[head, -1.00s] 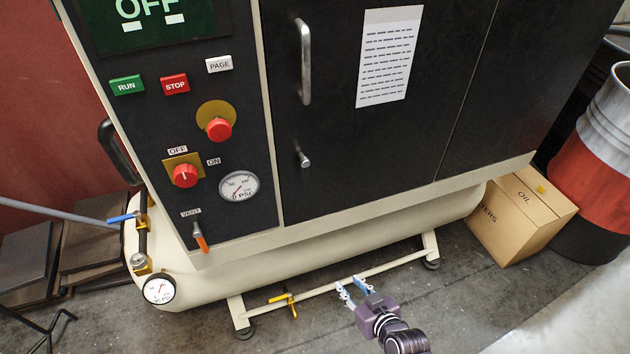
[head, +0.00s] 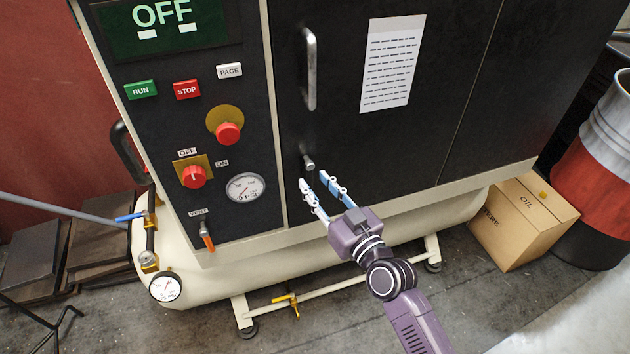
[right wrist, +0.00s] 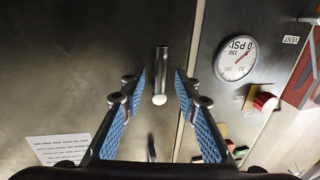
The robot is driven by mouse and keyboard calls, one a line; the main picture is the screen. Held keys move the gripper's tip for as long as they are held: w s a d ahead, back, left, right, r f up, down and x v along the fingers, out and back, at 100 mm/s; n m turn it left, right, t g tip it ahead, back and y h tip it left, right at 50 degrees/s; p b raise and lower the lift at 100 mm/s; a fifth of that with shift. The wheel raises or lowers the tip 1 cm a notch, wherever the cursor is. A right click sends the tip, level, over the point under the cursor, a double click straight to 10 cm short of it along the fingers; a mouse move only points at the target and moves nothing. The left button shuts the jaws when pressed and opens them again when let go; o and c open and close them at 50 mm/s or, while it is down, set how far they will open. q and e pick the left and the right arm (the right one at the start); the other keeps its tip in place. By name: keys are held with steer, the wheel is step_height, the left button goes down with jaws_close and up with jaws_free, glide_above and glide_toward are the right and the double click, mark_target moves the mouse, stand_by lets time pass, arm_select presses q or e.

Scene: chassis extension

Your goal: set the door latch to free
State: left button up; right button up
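The door latch (head: 308,162) is a small silver lever on the black door, below the door handle. In the right wrist view the latch (right wrist: 161,80) is a short metal bar with a pale rounded end, between my fingers. My right gripper (head: 312,179) is open, its blue-padded fingertips just below the latch in the head view. The right wrist view shows a gap on both sides of the latch, with no visible contact. How near the fingertips are in depth is hard to tell. My left gripper is not in view.
The door handle (head: 310,70) stands out above the latch. A control panel with a red knob (head: 194,176), pressure gauge (head: 245,187) and orange vent lever (head: 207,238) lies to the left. A cardboard box (head: 520,222) and a drum (head: 595,180) stand at right.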

steer(key=shift+w+a, duration=0.3)
steer(key=shift+w, duration=0.2)
jaws_close()
